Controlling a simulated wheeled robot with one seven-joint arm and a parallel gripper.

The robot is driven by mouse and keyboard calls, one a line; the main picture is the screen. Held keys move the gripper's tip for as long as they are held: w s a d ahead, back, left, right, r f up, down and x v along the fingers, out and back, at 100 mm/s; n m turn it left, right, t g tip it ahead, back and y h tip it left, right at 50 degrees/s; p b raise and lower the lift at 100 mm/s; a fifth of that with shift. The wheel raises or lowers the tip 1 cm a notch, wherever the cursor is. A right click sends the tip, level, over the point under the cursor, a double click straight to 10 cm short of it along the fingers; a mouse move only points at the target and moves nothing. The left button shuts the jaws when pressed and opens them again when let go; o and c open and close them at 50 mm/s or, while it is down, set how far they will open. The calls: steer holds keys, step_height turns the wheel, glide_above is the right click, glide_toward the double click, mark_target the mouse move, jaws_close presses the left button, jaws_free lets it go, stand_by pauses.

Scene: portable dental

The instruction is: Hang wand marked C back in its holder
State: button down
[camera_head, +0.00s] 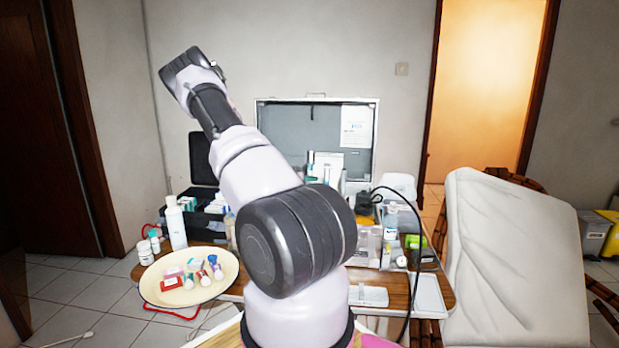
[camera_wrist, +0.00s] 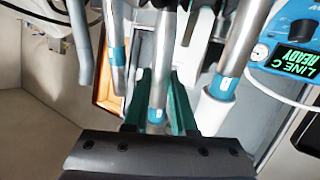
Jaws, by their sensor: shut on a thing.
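In the wrist view my gripper (camera_wrist: 158,108) has its two green fingers on either side of a metal wand (camera_wrist: 159,70) with a blue band near its lower end. It is shut on this wand. The letter on its band is too small to read, so I cannot tell if it is wand C. A second banded wand (camera_wrist: 117,50) is at left and a third (camera_wrist: 235,55) at right, above a white cylinder (camera_wrist: 212,112). I cannot tell which holder is wand C's. In the head view my arm hides the gripper and wands.
A blue unit (camera_wrist: 285,35) with a display reading "LINE C READY" (camera_wrist: 296,62) is at right. In the head view, a cream tray (camera_head: 150,287) with small items, bottles, and an open case (camera_head: 270,130) crowd the table (camera_head: 232,285). A covered chair (camera_head: 510,260) stands right.

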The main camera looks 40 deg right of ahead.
steer(key=shift+s+a+f, duration=0.15)
steer(key=shift+a+f, duration=0.05)
steer(key=shift+f, duration=0.45)
steer(key=shift+s+a+f, duration=0.15)
steer(key=shift+f, duration=0.45)
steer(key=shift+f, duration=0.2)
steer(key=shift+s+a+f, duration=0.15)
steer(key=shift+a+f, duration=0.05)
steer(key=shift+f, duration=0.4)
steer(key=shift+s+a+f, duration=0.15)
steer(key=shift+a+f, duration=0.05)
steer(key=shift+f, duration=0.4)
steer(key=c, duration=0.7)
jaws_free()
steer(key=shift+o, duration=0.2)
steer(key=v, duration=0.8)
steer(key=shift+w+r, duration=0.1)
